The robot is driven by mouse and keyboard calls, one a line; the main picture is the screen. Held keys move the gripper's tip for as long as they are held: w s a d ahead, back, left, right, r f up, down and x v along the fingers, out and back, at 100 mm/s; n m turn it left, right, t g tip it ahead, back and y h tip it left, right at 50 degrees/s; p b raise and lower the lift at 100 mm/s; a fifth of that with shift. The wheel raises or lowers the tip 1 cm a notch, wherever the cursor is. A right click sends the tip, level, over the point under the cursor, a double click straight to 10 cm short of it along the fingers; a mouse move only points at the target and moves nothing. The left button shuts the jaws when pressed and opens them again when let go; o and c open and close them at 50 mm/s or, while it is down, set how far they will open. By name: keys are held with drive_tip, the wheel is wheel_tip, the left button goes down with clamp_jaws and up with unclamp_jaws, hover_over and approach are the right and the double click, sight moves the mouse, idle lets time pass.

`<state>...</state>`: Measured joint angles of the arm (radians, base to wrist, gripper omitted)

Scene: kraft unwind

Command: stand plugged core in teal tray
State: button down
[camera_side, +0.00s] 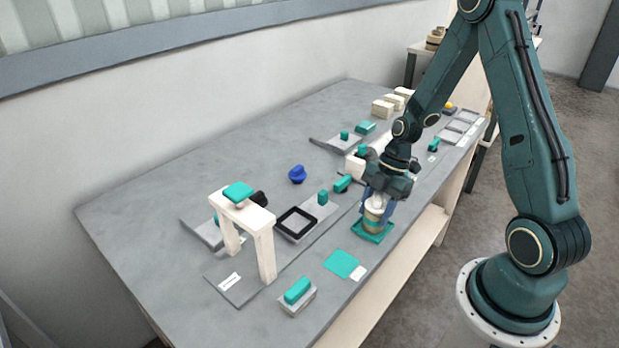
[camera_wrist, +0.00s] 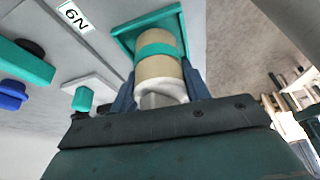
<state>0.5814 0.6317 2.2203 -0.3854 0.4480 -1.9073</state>
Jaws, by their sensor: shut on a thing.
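The plugged core (camera_side: 374,215) is a tan cylinder with a teal band and a pale plug at its upper end. It stands about upright over the teal tray (camera_side: 363,237) near the table's front edge. In the wrist view the core (camera_wrist: 157,68) lies across the inside of the tray (camera_wrist: 123,40), whose rim shows around its far end. My gripper (camera_side: 378,198) is shut on the core near its top, with a blue finger on either side in the wrist view (camera_wrist: 160,90). Whether the core's base touches the tray floor I cannot tell.
A white arch-shaped stand with a teal top (camera_side: 238,193) rises at the left. A black square frame (camera_side: 296,222), a blue knob (camera_side: 297,174) and a flat teal square (camera_side: 342,263) lie nearby. A teal-topped block (camera_side: 298,291) sits at the front. The table's back left is clear.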

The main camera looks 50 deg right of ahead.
drive_tip(key=shift+f, duration=0.15)
drive_tip(key=shift+c, duration=0.7)
unclamp_jaws()
drive_tip(key=shift+r, duration=4)
drive_tip(key=shift+r, duration=0.15)
